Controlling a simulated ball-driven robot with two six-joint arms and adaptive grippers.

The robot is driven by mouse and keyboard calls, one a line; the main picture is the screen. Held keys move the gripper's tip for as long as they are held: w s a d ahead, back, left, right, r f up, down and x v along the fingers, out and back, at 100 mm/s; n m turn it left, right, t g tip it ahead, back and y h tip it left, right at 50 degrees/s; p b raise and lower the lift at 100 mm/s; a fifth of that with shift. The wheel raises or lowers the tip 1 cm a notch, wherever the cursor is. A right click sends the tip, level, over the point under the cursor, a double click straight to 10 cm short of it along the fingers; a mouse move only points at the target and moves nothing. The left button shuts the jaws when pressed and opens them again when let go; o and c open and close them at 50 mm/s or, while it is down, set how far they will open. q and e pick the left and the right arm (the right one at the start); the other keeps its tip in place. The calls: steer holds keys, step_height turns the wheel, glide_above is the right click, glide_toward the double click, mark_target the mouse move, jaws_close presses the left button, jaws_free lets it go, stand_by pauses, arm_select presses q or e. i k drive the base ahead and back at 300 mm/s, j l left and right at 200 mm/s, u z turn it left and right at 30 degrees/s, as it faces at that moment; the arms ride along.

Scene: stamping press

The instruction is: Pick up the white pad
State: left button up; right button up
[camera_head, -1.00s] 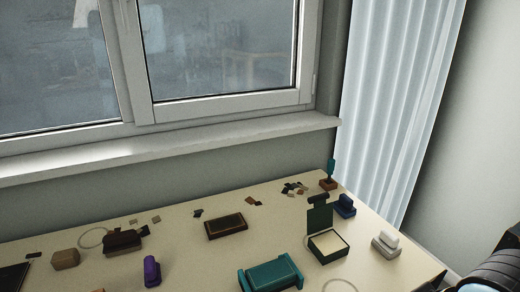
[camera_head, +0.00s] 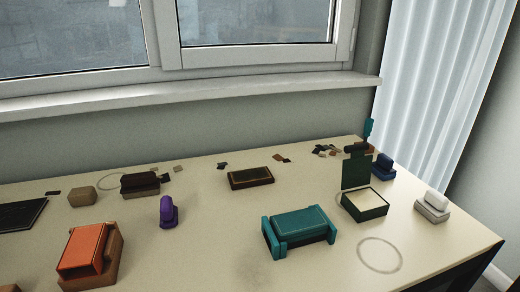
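A small white block (camera_head: 435,199) with a rounded top rests on a pale grey base (camera_head: 431,212) near the right end of the table. To its left, a dark green box (camera_head: 366,214) stands with its lid (camera_head: 356,172) raised, and a flat cream-white pad (camera_head: 363,200) fills its inside. I cannot tell which of the two the white pad is. Neither of my grippers is in view.
The cream table (camera_head: 230,240) also holds a teal press-like piece (camera_head: 303,226), an orange piece (camera_head: 84,248), a purple stamp (camera_head: 168,210), a brown box (camera_head: 250,178) and a blue stamp (camera_head: 383,164). A faint ring (camera_head: 380,255) marks clear space at front right.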

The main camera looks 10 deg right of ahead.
mark_target(433, 206)
steer(key=z, duration=1.55)
